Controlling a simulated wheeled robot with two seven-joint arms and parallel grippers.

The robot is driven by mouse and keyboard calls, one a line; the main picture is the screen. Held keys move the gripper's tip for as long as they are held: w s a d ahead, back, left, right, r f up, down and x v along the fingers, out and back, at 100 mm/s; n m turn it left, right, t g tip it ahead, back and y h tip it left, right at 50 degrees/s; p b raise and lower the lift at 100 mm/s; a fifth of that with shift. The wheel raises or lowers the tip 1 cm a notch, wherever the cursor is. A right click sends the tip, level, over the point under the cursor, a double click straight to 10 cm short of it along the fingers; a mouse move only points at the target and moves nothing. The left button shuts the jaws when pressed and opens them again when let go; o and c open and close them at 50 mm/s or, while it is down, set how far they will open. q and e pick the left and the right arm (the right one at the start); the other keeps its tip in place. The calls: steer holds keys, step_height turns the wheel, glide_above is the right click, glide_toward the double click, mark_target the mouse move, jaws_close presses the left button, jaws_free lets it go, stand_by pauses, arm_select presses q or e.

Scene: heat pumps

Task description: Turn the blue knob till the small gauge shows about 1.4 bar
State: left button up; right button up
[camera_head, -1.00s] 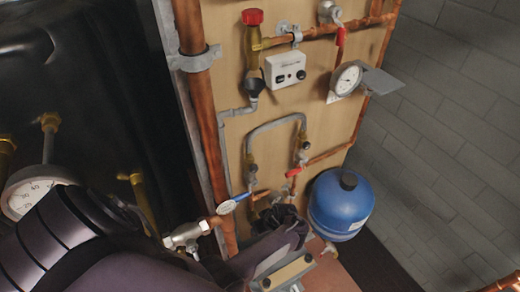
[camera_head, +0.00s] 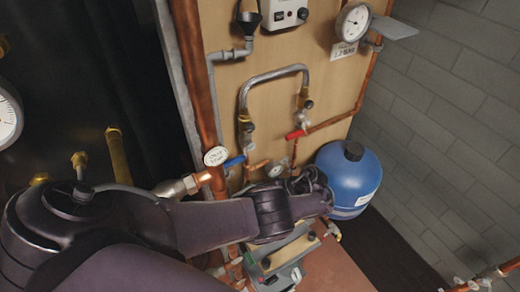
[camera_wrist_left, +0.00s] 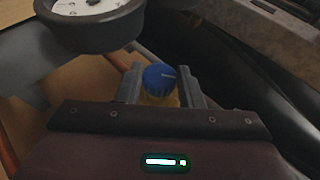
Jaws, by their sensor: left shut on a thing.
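The blue knob (camera_wrist_left: 159,78) sits on a yellow brass body in the left wrist view, between the two grey fingers of my left gripper (camera_wrist_left: 160,84). The gripper is shut on the knob. The small gauge (camera_wrist_left: 92,8) is just above and to the left; its dial is mostly cut off by the top edge, so I cannot read it. In the head view a small white dial (camera_head: 275,169) shows beside my left wrist, too small to read. There my left arm comes in from the left, and its wrist hides the knob and fingers. My right gripper is not in view.
A blue tank (camera_head: 345,180) stands just right of my left wrist. Copper pipes (camera_head: 190,70), a blue-handled valve (camera_head: 235,161) and a red-handled valve (camera_head: 296,134) are close by on the wooden panel. A larger gauge (camera_head: 353,22) is higher up.

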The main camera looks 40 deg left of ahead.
arm_select(q)
steer(key=shift+w+d+f+g+y+b, duration=0.1)
steer(key=shift+f+g+y+b, duration=0.25)
steer(key=shift+g+b, duration=0.35)
steer(key=shift+r, duration=0.15)
steer(key=o, duration=1)
steer(key=shift+w+r, duration=0.1)
steer(key=b+v, duration=0.2)
steer(key=v, duration=0.5)
steer(key=shift+w+d, duration=0.2)
steer(key=shift+d, duration=0.05)
steer(key=shift+r, duration=0.1)
